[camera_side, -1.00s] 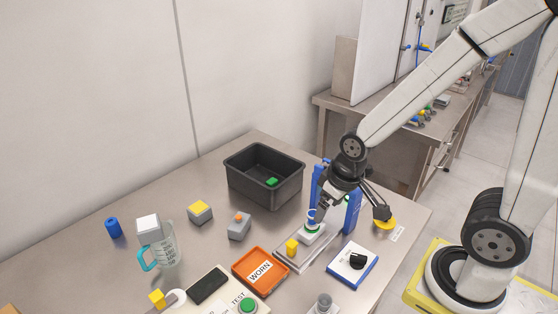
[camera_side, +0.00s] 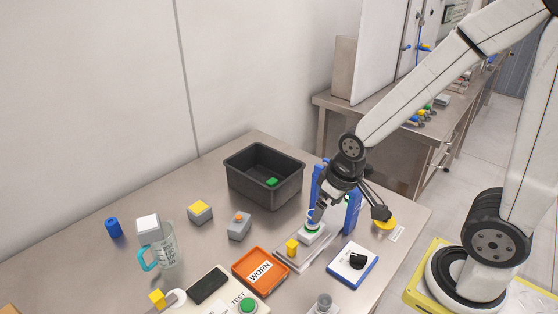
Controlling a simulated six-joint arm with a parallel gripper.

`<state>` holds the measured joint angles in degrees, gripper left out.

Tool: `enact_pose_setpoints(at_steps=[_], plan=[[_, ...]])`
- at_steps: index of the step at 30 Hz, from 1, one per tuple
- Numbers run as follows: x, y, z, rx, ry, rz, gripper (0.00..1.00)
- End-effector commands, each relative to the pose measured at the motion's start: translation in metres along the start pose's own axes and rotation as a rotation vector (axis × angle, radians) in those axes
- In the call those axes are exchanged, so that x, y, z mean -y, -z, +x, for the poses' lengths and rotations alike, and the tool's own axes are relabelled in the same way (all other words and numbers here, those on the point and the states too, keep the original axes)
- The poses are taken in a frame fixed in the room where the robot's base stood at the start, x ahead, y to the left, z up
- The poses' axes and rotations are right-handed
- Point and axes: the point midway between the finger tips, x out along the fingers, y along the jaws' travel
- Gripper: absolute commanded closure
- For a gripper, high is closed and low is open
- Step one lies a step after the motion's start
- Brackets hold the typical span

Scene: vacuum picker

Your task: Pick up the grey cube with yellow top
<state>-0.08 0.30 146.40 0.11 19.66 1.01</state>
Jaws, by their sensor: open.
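The grey cube with a yellow top (camera_side: 200,213) sits on the steel table, left of the black bin and apart from other things. My gripper (camera_side: 318,213) is well to its right, low over a white-and-green block (camera_side: 311,232) on a small tray. The gripper is open. A blue-and-white piece shows by its fingertips, partly hidden by them, and I cannot tell whether they touch it.
A black bin (camera_side: 264,182) holds a green block. A grey block with an orange knob (camera_side: 239,226) stands between cube and gripper. Blue posts (camera_side: 353,212) flank my gripper.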

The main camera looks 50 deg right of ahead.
Motion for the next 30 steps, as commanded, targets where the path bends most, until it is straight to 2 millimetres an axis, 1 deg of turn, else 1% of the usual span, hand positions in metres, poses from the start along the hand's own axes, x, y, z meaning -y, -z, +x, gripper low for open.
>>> enact_pose_setpoints(at_steps=[5,8,20,30], plan=[[0.004,0.013,0.004,-0.029,0.008,0.098,0.0],[0.007,0.027,0.009,-0.06,0.019,0.2,0.0],[0.029,0.099,0.032,-0.212,0.131,0.764,0.0],[0.05,0.155,0.054,-0.302,0.301,1.253,0.0]])
